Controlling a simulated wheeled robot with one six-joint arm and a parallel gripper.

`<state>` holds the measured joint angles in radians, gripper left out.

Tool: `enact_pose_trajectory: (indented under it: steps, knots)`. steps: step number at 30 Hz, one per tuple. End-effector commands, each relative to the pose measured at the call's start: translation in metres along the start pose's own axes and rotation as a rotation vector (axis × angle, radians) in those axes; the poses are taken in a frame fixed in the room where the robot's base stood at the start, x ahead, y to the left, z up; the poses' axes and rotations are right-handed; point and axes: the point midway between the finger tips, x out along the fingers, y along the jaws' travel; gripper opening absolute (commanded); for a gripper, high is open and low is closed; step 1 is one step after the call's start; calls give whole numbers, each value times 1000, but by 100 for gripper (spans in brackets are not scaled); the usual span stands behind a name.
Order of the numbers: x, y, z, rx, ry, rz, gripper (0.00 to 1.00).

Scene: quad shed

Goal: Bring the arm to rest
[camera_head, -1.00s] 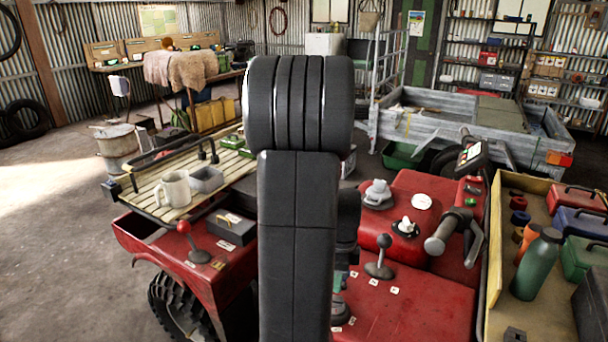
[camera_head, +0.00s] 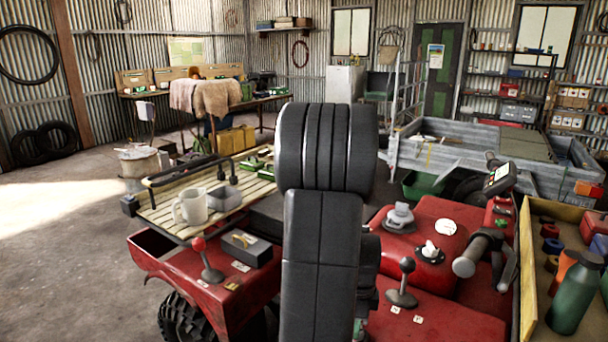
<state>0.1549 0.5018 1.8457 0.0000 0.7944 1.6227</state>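My arm, a thick dark grey column with a ribbed joint on top, stands upright in the middle of the head view. My gripper is hidden; no fingers show. The arm stands in front of a red quad bike (camera_head: 440,270) and covers part of its body and the right end of its slatted rack (camera_head: 165,212).
On the rack are a mug (camera_head: 190,206) and a grey container (camera_head: 224,197). A dark box (camera_head: 246,248) sits on the red body. At right is a yellow-edged tray (camera_head: 531,285) with a green bottle (camera_head: 574,296). A grey trailer (camera_head: 440,160) stands behind. Floor at left is clear.

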Motion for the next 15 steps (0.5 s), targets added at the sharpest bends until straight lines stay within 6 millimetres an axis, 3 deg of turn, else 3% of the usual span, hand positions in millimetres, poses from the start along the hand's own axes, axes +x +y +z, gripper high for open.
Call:
enact_pose_trajectory:
  steps: [11, 15]
  knots:
    - [-6, 0, 0, 78, 0, -1, 31]
    - [-29, 0, 0, 74, 0, -3, 31]
